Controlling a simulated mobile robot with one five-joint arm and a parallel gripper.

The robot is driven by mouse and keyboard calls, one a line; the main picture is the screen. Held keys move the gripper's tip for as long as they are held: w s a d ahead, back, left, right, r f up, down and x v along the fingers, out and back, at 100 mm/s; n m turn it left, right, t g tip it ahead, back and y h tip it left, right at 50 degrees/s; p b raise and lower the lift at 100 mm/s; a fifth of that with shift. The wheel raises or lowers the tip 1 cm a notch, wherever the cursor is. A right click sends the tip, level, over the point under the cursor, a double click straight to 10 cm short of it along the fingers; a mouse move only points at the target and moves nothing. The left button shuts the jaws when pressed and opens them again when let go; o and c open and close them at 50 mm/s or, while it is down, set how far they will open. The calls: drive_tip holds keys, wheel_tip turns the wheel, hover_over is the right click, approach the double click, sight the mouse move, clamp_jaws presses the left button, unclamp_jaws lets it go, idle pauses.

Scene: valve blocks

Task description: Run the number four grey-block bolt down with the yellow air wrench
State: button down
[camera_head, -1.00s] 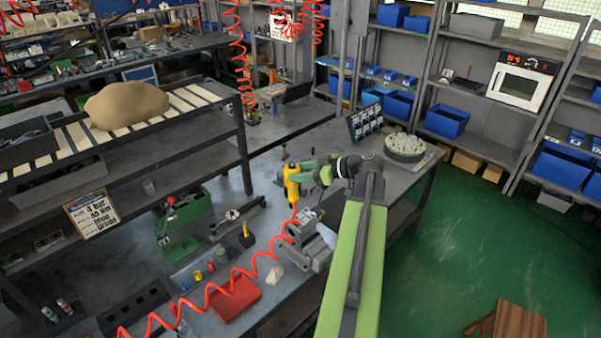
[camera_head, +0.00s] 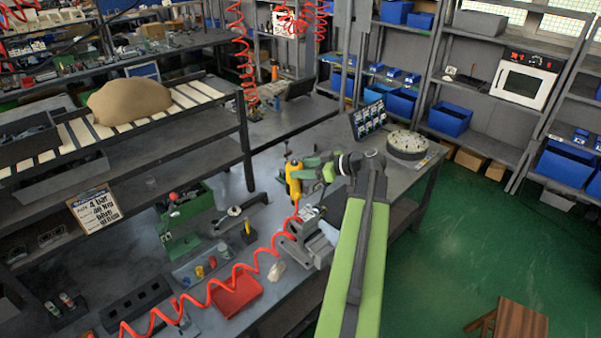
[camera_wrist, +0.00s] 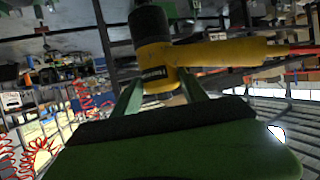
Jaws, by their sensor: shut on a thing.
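The yellow air wrench (camera_head: 293,182) is upright in the grip of my gripper (camera_head: 303,177), above the bench, with its red coiled hose (camera_head: 262,252) hanging from its lower end. In the wrist view the wrench (camera_wrist: 215,53) lies across the green fingers of my gripper (camera_wrist: 162,92), its dark head at the upper left. A grey vise-like fixture (camera_head: 304,250) with a small silvery block (camera_head: 311,212) stands on the bench just below the wrench. I cannot tell whether this is the grey block. Bolts and their numbers are too small to make out.
A wooden stool (camera_head: 515,325) is on the floor.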

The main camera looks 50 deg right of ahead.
drive_tip(key=shift+w+f+b, duration=0.1)
drive_tip(key=shift+f+b, duration=1.75)
drive_tip(key=shift+f, duration=0.25)
drive_tip(key=shift+f+b, duration=1.25)
idle(2.2)
drive_tip(key=shift+r+p, duration=0.65)
wheel_tip(320, 180, up, 6)
drive_tip(key=p, duration=0.6)
drive_tip(key=shift+f, duration=0.1)
drive_tip(key=shift+s, duration=0.2)
